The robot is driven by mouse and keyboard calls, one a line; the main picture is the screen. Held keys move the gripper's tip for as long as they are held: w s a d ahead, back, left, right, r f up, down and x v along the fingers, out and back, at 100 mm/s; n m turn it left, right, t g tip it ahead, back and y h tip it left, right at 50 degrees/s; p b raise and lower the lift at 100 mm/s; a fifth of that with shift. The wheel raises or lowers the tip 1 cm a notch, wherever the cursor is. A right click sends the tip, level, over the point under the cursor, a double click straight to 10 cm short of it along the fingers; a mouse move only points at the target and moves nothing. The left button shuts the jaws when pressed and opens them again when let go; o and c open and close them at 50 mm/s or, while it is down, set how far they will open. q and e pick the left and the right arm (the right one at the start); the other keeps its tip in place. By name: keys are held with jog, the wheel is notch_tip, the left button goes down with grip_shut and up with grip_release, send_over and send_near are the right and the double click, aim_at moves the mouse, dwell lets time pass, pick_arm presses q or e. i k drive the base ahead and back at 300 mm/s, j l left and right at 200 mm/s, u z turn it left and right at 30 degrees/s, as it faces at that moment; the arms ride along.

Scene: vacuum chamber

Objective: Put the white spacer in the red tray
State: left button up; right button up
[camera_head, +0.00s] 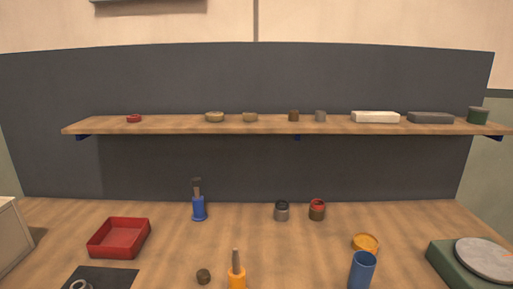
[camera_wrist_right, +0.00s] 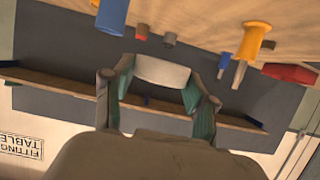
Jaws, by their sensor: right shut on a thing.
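The red tray (camera_head: 118,223) is a shallow open box at the left of the bench in the head view, and looks empty. A red shape at the right of the wrist view (camera_wrist_right: 290,73) appears to be the same tray. Neither gripper shows in the head view. My left gripper is out of sight.
A wooden shelf (camera_head: 290,127) carries several small parts and a white block (camera_head: 375,117). Blue (camera_head: 198,207) and orange (camera_head: 237,272) tool handles stand near the tray. A blue cup (camera_head: 362,270) and a green-based round plate (camera_head: 486,258) are at the right.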

aim_at(123, 238)
jog(key=i+j+u, duration=0.2)
jog(key=j, duration=0.4)
jog(key=i+j+u, duration=0.25)
jog(key=j, duration=0.3)
jog(key=i+j+u, duration=0.2)
jog(key=i+j, duration=0.25)
jog(key=i+j+u, duration=0.2)
jog(key=i+j, duration=0.15)
jog(key=j, duration=0.15)
